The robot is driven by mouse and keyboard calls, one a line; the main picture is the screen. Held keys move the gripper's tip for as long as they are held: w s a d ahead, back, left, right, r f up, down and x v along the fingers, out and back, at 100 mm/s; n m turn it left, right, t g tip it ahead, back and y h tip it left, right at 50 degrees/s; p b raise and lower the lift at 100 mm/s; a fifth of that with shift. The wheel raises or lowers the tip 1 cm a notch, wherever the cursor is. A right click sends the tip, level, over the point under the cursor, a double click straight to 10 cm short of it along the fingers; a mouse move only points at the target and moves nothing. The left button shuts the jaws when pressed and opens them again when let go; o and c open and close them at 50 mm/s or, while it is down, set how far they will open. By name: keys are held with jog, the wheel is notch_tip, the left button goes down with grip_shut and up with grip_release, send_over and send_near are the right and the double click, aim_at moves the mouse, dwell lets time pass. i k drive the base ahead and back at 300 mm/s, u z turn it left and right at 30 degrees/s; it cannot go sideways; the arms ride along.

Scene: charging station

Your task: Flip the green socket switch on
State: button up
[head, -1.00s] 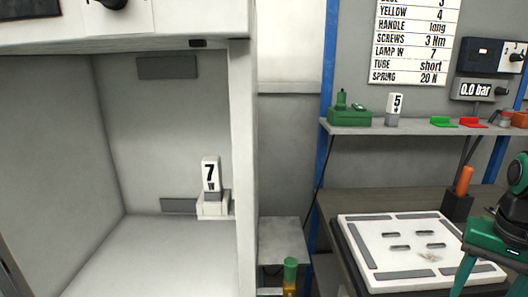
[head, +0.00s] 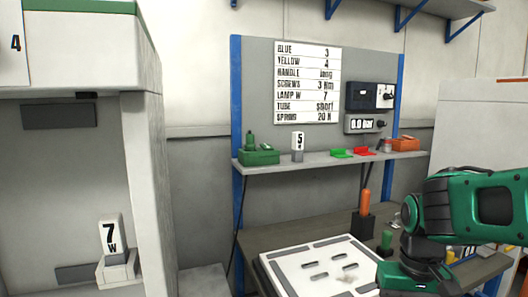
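I cannot make out a green socket switch for certain in the head view. A green box with a knob and a small upright part (head: 258,155) sits at the left end of the wall shelf; I cannot tell whether it is a socket. My green and black arm comes in from the right, over the right side of the workbench. Its lower end reaches the bottom edge of the picture, and no gripper fingers show there.
A white slotted plate (head: 320,268) lies on the bench. A grey cabinet with a "7 W" block (head: 112,237) stands at left.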

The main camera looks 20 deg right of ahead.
aim_at(266, 147)
jog(key=k, duration=1.3)
jog(key=z, duration=0.55)
jog(key=i, duration=1.6)
jog(key=u, duration=0.55)
